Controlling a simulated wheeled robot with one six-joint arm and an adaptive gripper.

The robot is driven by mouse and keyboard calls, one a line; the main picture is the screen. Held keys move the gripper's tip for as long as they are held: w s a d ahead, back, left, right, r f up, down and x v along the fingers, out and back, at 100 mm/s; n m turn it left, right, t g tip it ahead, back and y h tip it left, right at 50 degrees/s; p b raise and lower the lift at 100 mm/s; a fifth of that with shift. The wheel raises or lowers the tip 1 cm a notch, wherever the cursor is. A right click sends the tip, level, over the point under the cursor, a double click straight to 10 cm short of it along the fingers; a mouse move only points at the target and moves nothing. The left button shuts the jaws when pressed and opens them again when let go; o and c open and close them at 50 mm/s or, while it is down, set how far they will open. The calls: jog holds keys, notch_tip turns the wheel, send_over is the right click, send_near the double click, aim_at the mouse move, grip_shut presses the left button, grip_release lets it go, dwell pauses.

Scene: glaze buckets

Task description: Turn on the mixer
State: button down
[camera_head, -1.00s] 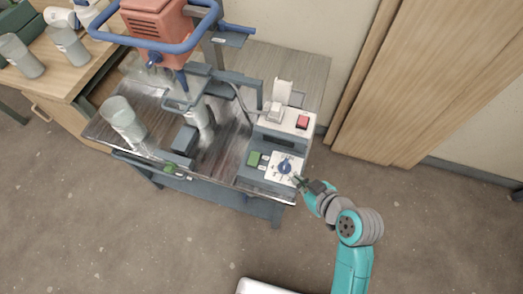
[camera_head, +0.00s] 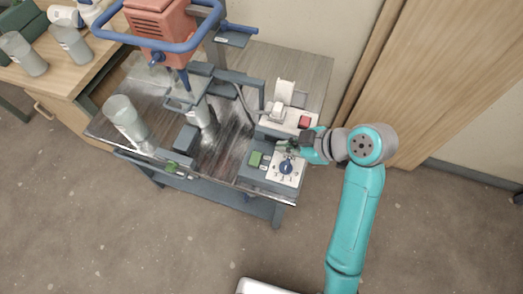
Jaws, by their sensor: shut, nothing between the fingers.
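The mixer (camera_head: 160,25) has an orange motor head with a blue ring handle, standing on a metal-topped bench. Its control box at the bench's right end carries a green button (camera_head: 255,159), a red button (camera_head: 304,122) and a blue dial (camera_head: 286,168) on a white plate. My gripper (camera_head: 283,147) is shut and empty, over the control box between the dial and the red button. It points left, with its tips near the upper edge of the dial plate. I cannot tell whether it touches the box.
A translucent container (camera_head: 126,118) stands on the bench's left side, and another container (camera_head: 202,118) is under the mixer. A wooden table (camera_head: 75,75) with more containers is at the far left. Wooden panels (camera_head: 440,80) lean on the wall at right. Open floor lies in front.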

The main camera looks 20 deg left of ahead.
send_over(254, 153)
jog(key=s+d, duration=0.1)
jog(key=d, duration=0.2)
notch_tip(254, 153, down, 7)
jog(key=shift+s+a+r, duration=0.1)
jog(key=f, duration=0.3)
jog(key=shift+w+a, duration=0.15)
jog(key=shift+w, duration=0.15)
jog(key=shift+w+f, duration=0.1)
jog(key=shift+f, duration=0.5)
